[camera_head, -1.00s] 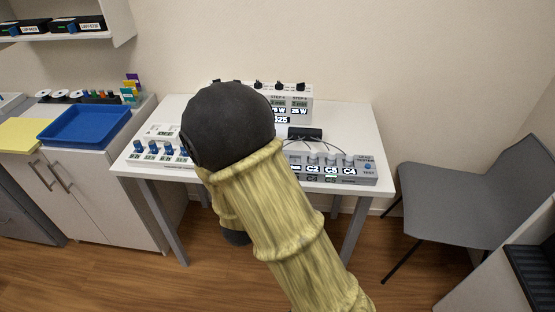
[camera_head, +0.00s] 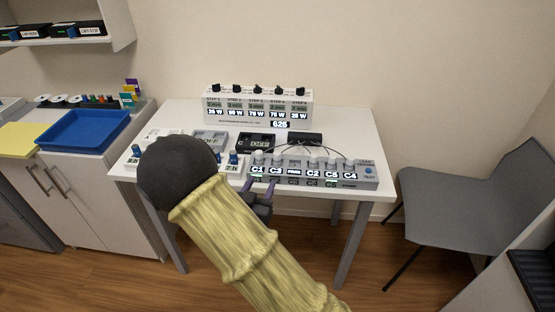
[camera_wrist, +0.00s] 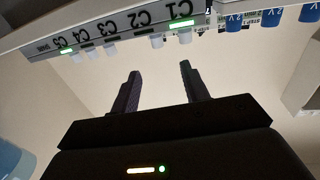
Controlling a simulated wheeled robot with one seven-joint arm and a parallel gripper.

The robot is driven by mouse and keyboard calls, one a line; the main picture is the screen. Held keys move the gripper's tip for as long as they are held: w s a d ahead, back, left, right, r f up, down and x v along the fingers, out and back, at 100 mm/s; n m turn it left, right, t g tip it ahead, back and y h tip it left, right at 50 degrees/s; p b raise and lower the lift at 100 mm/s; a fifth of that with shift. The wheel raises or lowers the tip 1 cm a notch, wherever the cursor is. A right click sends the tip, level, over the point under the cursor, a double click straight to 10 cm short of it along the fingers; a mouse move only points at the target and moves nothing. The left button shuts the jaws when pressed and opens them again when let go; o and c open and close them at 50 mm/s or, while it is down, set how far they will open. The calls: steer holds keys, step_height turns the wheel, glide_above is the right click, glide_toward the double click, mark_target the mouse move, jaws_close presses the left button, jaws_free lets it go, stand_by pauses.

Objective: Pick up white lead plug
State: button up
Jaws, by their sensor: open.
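The lead tester (camera_head: 325,178) is a long grey box at the table's front right, with lit labels such as C1, C2 and C4. Several small white lead plugs stand along its top, one above C1 (camera_head: 258,156); thin dark leads run behind them. In the wrist view the tester (camera_wrist: 110,27) appears upside down, with the C1 plug (camera_wrist: 184,38) and C2 plug (camera_wrist: 157,42) hanging below its edge. My gripper (camera_head: 259,186) is open and empty, just in front of the tester's C1 end. Its two dark fingers (camera_wrist: 160,72) are apart from the plugs.
Blue knobs (camera_head: 233,158) stand left of the tester, partly hidden by my arm. A timer box (camera_head: 256,142) and a black block (camera_head: 305,138) lie behind. The step box (camera_head: 258,108) stands at the back. A grey chair (camera_head: 460,205) is at right.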

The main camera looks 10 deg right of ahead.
mark_target(276, 158)
steer(key=x, duration=0.9)
steer(key=shift+s+f, duration=0.1)
steer(key=x, duration=0.5)
steer(key=shift+d+f+p, duration=0.15)
steer(key=shift+d+p, duration=0.15)
steer(key=shift+p, duration=0.05)
jaws_close()
